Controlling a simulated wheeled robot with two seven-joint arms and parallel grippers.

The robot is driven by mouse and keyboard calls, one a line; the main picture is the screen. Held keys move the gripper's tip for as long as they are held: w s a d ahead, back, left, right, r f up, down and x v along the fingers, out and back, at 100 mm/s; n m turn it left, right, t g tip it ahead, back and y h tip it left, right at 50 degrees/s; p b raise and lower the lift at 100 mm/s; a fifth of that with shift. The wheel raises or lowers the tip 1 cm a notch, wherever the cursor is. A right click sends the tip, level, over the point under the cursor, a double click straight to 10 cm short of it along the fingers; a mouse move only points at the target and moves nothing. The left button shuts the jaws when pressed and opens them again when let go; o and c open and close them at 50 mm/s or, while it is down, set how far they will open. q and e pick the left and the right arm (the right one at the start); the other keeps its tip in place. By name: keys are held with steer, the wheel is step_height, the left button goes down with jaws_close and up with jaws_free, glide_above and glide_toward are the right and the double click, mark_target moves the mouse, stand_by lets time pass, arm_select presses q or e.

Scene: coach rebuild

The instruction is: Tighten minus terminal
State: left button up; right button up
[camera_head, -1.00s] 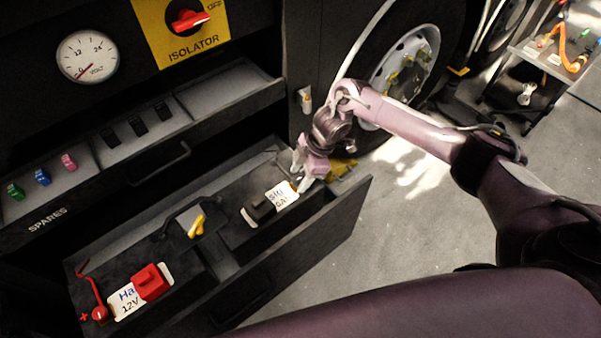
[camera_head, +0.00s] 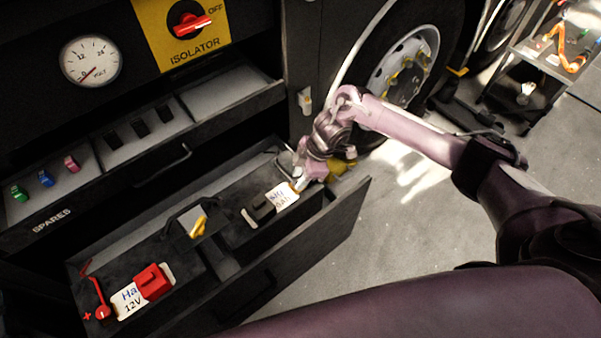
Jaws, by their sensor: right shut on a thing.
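The open battery drawer (camera_head: 329,222) holds two dark batteries. The right battery (camera_head: 247,234) has a black block (camera_head: 259,207) and a white handwritten label (camera_head: 283,196) on top. My right gripper (camera_head: 297,186) points down at this battery's far right end, beside the label. It is shut on a small part there, at the minus terminal's place; the fingers and wrist hide most of it. The left battery carries a red plus terminal (camera_head: 102,311) with a raised red lever and a red block (camera_head: 152,281). My left gripper is not in view.
Above are a spares tray (camera_head: 59,214) with coloured fuses, a voltmeter (camera_head: 90,61) and the isolator switch (camera_head: 190,24). A wheel (camera_head: 403,65) stands behind my right arm. The floor (camera_head: 400,220) right of the drawer is clear.

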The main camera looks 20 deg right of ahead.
steer(key=m+t+p, duration=0.1)
steer(key=m+p, duration=0.1)
steer(key=p, duration=0.1)
steer(key=m+h+p, duration=0.1)
steer(key=m+p, duration=0.2)
steer(key=m+t+p, duration=0.1)
steer(key=m+p, duration=0.1)
steer(key=m, duration=0.1)
steer(key=shift+s+a+r+t+p, duration=0.2)
steer(key=shift+s+r+t+p, duration=0.1)
steer(key=shift+s+p, duration=0.1)
steer(key=m+h+p, duration=0.1)
steer(key=m+p, duration=0.1)
steer(key=shift+a+f+m+t, duration=0.1)
steer(key=shift+m+t, duration=0.2)
steer(key=m+h+p, duration=0.1)
steer(key=m, duration=0.2)
steer(key=shift+a+f+p, duration=0.1)
steer(key=shift+p, duration=0.3)
steer(key=shift+a+m+t+h+p, duration=0.1)
steer(key=shift+m+t+h+p, duration=0.5)
steer(key=shift+m, duration=1.1)
steer(key=o, duration=1)
steer(key=shift+f, duration=0.1)
steer(key=shift+c, duration=0.2)
steer(key=v, duration=0.7)
steer(key=shift+r+h+b, duration=0.3)
steer(key=shift+r+b, duration=0.15)
